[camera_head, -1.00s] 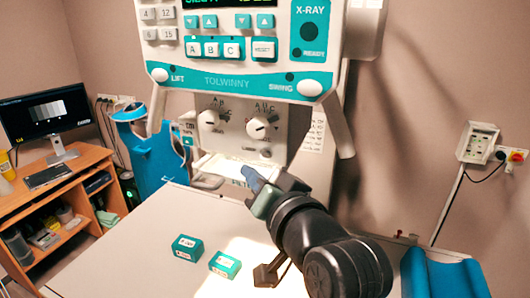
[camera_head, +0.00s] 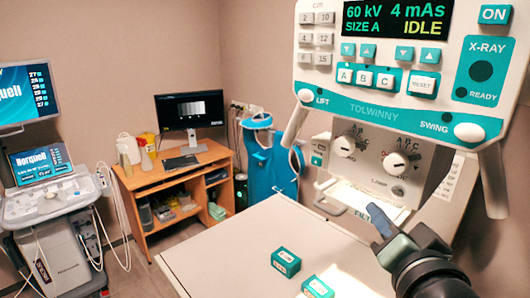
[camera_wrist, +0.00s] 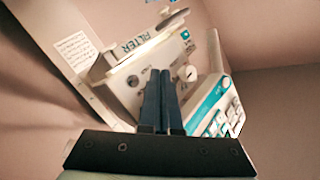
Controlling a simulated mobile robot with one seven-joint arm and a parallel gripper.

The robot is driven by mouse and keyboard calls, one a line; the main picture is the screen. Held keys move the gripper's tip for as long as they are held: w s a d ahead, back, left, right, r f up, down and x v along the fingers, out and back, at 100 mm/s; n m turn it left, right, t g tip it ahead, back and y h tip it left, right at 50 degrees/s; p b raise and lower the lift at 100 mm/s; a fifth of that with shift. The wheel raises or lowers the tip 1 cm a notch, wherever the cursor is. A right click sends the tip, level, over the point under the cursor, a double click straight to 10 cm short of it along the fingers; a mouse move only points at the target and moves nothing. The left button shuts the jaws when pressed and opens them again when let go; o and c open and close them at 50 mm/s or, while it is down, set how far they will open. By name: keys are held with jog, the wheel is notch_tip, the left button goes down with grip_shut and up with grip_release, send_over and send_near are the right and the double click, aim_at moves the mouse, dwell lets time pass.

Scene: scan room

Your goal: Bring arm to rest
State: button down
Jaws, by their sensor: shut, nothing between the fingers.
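My gripper (camera_head: 378,220) is at the lower right in the head view, raised above the table near the underside of the X-ray unit (camera_head: 385,110). In the wrist view its two dark fingers (camera_wrist: 161,80) lie together with nothing between them. The fingers point toward the unit's lower box with the knobs and the filter slot (camera_wrist: 140,60). I cannot tell the exact gap between the fingertips and the box. My arm runs off the lower right corner of the head view.
Two teal-and-white boxes, one left (camera_head: 286,262) and one right (camera_head: 318,288), sit on the pale table (camera_head: 220,258). A wooden desk (camera_head: 150,190) with a monitor (camera_head: 190,110) and an ultrasound cart (camera_head: 55,220) stand at left. The table's left part is clear.

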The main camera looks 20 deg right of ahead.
jog(key=w+a+r+n+t+y+b, duration=0.1)
jog(key=w+a+r+n+t+b, duration=0.3)
jog(key=a+r, duration=0.75)
jog(key=s+a+r+n+t+y+b, duration=0.1)
jog(key=s+a+r+n+t, duration=0.3)
jog(key=a, duration=0.5)
jog(key=s+a+r+n+t+y+b, duration=0.1)
jog(key=s+a+r+n+t+y, duration=0.2)
jog(key=a, duration=0.5)
notch_tip(320, 180, up, 3)
jog(key=shift+s+a+f+n+t+y, duration=0.15)
jog(key=shift+s+a+n+t+y, duration=0.25)
jog(key=shift+s+t+y, duration=0.25)
